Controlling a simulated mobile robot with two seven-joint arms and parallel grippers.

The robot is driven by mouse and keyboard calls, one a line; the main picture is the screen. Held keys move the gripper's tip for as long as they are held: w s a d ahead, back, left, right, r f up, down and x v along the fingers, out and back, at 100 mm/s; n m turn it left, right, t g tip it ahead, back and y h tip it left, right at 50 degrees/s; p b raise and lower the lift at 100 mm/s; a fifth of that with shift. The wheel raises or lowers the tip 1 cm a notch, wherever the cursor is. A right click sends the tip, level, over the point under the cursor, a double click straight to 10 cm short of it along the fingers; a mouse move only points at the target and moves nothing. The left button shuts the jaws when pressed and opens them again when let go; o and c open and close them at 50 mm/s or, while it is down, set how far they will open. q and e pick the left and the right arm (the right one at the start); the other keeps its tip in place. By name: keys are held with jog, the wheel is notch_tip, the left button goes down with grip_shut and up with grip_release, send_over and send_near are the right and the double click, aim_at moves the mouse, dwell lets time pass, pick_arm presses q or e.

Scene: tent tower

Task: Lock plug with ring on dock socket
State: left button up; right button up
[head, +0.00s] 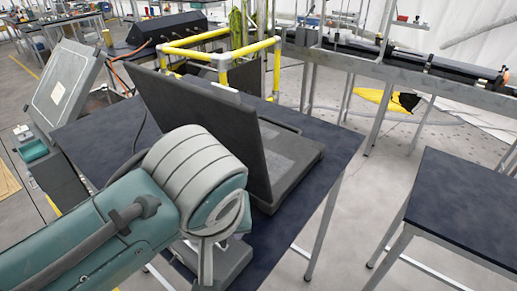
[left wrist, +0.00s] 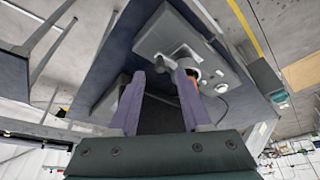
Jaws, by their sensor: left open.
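In the left wrist view my left gripper (left wrist: 160,75) is open, with its two pale purple fingers apart. Beyond the fingers is a light grey panel (left wrist: 227,73) with small round fittings, which looks like the dock. My right gripper is not in view.
In the head view a dark upright panel (head: 205,125) stands on the dark table (head: 100,135) just beyond my arm. A tilted light grey case (head: 65,85) is at the left. Yellow rails (head: 250,48) rise behind. Another dark table (head: 465,210) is at the right, with bare floor between.

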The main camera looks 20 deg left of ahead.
pick_arm(q)
jog(key=v, duration=0.6)
jog(key=shift+r, duration=0.3)
jog(key=shift+s, duration=0.2)
jog(key=s+a+m+h, duration=0.1)
jog(key=s+a+m, duration=0.2)
jog(key=s, duration=0.4)
jog(key=s+a+m+h, duration=0.1)
jog(key=s+a+m, duration=0.2)
jog(key=s, duration=0.4)
notch_tip(320, 180, up, 17)
jog(key=p, duration=1.5)
jog(key=shift+s+a+f+m+g+p, duration=0.2)
jog(key=shift+s+m+g+p, duration=0.1)
jog(key=shift+s+p, duration=0.15)
